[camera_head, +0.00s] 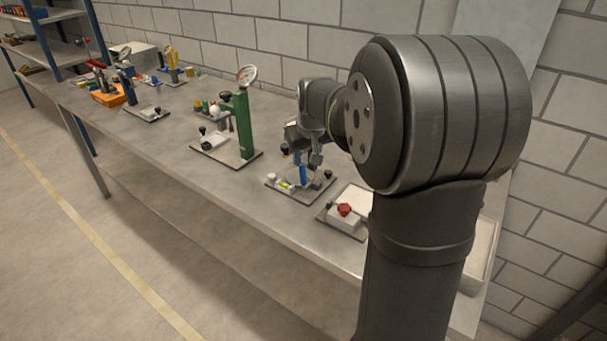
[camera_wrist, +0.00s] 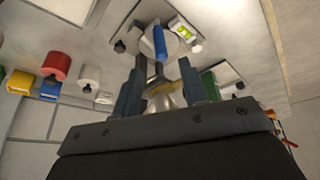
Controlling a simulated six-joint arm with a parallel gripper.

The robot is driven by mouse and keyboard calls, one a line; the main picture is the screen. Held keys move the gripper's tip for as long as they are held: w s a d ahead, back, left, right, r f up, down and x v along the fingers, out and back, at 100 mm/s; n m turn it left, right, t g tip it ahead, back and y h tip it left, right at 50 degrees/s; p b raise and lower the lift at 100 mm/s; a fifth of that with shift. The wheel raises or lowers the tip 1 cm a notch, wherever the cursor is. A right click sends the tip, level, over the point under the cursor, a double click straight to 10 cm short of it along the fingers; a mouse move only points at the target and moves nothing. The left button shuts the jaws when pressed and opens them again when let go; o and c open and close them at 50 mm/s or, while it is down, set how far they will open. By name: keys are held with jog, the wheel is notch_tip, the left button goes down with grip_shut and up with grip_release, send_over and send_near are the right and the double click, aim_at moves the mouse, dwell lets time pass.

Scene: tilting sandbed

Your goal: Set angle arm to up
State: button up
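The angle arm looks to be the short blue bar (camera_head: 303,174) on a small grey-plated device (camera_head: 317,190) in the head view. It stands roughly upright there, but its exact setting is hard to tell. In the wrist view the blue bar (camera_wrist: 160,42) lies near a green-yellow level vial (camera_wrist: 180,31). My gripper (camera_head: 303,157) is just above the device in the head view. In the wrist view my gripper (camera_wrist: 162,66) has its two fingers apart, with the lower end of the blue bar near the gap. Contact is not visible.
A tray with a red knob (camera_head: 345,209) stands to the right, close to my arm. A green post stand (camera_head: 243,125) is to the left. More devices line the bench farther left. A brick wall runs behind. The bench's front edge (camera_head: 225,197) is clear.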

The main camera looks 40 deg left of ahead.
aim_at(303, 171)
jog(key=x, duration=1)
jog(key=shift+a+f, duration=0.15)
jog(key=shift+f, duration=0.2)
grip_shut()
